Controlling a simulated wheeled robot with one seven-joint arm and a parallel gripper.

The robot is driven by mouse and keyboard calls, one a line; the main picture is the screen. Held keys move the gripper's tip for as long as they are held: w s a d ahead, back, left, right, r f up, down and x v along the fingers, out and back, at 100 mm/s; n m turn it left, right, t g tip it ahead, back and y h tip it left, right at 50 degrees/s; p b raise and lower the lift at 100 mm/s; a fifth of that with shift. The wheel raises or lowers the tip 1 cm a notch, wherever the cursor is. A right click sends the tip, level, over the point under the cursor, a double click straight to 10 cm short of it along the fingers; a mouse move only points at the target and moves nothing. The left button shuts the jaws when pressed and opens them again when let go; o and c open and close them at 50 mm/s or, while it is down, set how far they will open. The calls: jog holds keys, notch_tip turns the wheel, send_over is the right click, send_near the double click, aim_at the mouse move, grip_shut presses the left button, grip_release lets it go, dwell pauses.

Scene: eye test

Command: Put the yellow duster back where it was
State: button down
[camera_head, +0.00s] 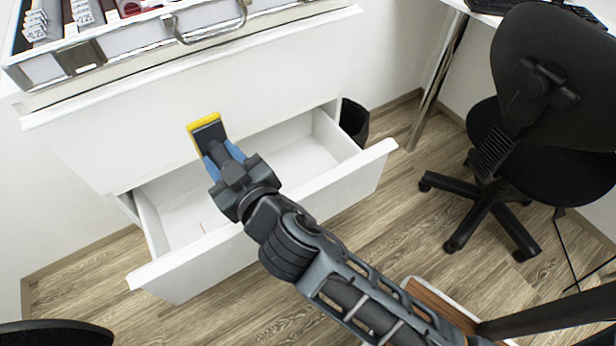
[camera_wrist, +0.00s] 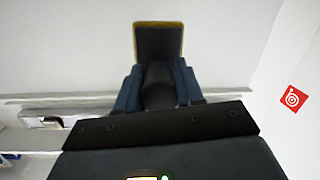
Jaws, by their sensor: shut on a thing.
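The yellow duster (camera_head: 204,121) has a yellow edge and a dark face. My gripper (camera_head: 223,160) is shut on it, and the duster sticks out beyond the blue fingertips. In the head view it is held over the back of an open white drawer (camera_head: 262,226), near the cabinet front. In the wrist view the duster (camera_wrist: 159,42) shows its dark face with a yellow rim between the fingers of my gripper (camera_wrist: 158,88). The part of the duster between the fingers is partly hidden.
The drawer's visible floor looks nearly bare. A black bin (camera_head: 354,121) stands behind the drawer's right side. A black office chair (camera_head: 530,110) stands at the right. A red-and-white square marker (camera_wrist: 294,97) shows in the wrist view.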

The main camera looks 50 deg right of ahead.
notch_tip(320, 180, down, 7)
jog(key=w+d+n+y, duration=0.1)
jog(key=d+n+y, duration=0.1)
jog(key=y, duration=0.1)
jog(key=shift+w+r+y, duration=0.15)
jog(key=shift+r+y, duration=0.05)
jog(key=shift+y, duration=0.2)
jog(key=shift+d, duration=0.1)
